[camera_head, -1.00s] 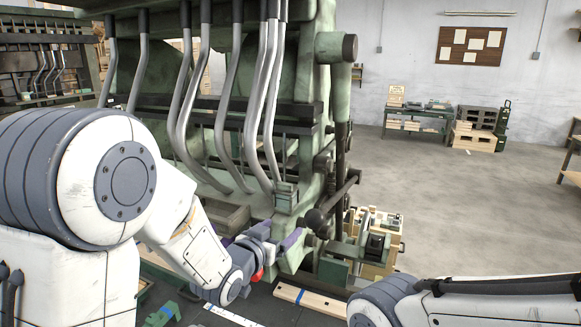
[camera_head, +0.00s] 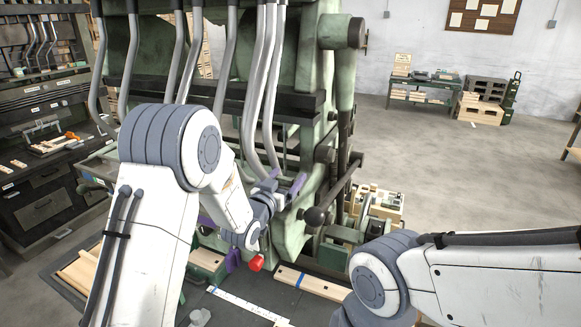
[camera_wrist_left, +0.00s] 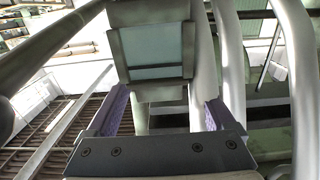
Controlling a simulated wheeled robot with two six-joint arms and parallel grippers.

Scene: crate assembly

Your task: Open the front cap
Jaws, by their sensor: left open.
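My left gripper (camera_head: 286,180) is raised at the front of the large green machine (camera_head: 335,110), beside the lower ends of the curved grey tubes. In the left wrist view its two purple fingers (camera_wrist_left: 166,106) are spread apart with nothing gripped between them. A boxy cover with a pale green panel (camera_wrist_left: 152,52), which may be the front cap, stands just beyond the fingertips and looks shut. In the head view my left wrist and gripper hide that spot. My right arm shows at the lower right, but its gripper is out of the picture.
Curved grey tubes (camera_head: 271,80) hang close to the left gripper. A dark ball-ended lever (camera_head: 315,216) sticks out to its right. Below are a wooden strip (camera_head: 312,283) and a white ruler (camera_head: 245,306). A small red object (camera_head: 257,263) shows below the left wrist. The floor to the right is open.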

